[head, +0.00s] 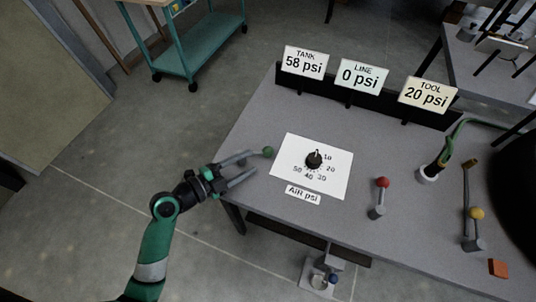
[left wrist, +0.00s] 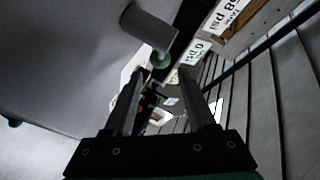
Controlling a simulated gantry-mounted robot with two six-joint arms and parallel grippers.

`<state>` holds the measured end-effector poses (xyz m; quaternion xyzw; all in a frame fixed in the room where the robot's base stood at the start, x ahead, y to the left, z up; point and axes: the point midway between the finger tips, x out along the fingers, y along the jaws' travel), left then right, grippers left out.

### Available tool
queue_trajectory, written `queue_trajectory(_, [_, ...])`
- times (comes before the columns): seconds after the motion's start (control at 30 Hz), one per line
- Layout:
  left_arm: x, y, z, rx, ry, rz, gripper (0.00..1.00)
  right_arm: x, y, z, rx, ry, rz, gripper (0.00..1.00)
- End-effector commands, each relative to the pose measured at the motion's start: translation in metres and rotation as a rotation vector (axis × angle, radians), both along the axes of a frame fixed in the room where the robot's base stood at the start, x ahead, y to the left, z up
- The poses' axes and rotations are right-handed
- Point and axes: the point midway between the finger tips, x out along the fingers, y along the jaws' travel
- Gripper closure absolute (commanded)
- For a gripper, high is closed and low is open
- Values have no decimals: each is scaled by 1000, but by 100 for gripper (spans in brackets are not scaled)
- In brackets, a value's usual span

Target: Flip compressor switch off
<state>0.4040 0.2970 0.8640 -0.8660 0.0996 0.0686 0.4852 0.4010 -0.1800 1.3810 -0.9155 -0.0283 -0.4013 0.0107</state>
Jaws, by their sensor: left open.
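No label names the compressor switch, so I cannot tell which control it is. A lever with a green knob (head: 267,152) stands at the left edge of the grey bench (head: 335,222). My left gripper (head: 254,162) is open, its fingers pointing right toward the green knob, very close to it; contact cannot be told. In the left wrist view the green knob (left wrist: 163,61) shows just beyond the open fingers (left wrist: 163,78), beside a grey cylinder (left wrist: 142,27). Other levers have a red knob (head: 382,183), a yellow knob (head: 476,213) and a blue knob (head: 333,278). My right gripper is out of view.
A white dial plate (head: 335,165) marked AIR psi lies on the bench. Signs at the back read TANK 58 psi (head: 304,62), LINE 0 psi (head: 360,75) and TOOL 20 psi (head: 427,95). A green hose (head: 450,142) and an orange block (head: 498,268) are at right. A teal cart (head: 195,45) stands behind.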

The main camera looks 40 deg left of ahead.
Motion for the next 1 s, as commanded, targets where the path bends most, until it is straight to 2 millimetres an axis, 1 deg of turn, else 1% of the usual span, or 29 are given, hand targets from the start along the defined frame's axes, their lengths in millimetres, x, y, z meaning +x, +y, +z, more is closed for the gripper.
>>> queue_trajectory(0.03, [12, -2, -5, 2, 0, -6, 44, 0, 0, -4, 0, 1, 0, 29])
queue_trajectory(0.1, [28, -4, -8, 2, -1, -6, 44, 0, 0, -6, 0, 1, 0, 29])
queue_trajectory(0.2, [50, -6, -13, 1, -1, -4, 44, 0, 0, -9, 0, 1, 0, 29])
queue_trajectory(0.3, [67, -8, -16, 1, -1, -3, 44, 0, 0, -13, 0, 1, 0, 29])
queue_trajectory(0.4, [78, -9, -18, 2, -1, -1, 44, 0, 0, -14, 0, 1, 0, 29])
queue_trajectory(0.5, [83, -9, -19, 1, 0, 0, 44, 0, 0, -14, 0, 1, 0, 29])
queue_trajectory(0.73, [83, -9, -19, 1, 0, 0, 44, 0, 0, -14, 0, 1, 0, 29])
queue_trajectory(0.87, [83, -9, -19, 1, 0, 0, 67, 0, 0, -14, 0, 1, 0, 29])
queue_trajectory(0.9, [83, -9, -19, 1, 0, 0, 74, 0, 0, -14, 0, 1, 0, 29])
queue_trajectory(0.97, [83, -9, -19, 1, 0, 0, 85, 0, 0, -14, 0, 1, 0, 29])
queue_trajectory(1.0, [83, -9, -19, 1, 0, 0, 92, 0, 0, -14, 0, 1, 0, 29])
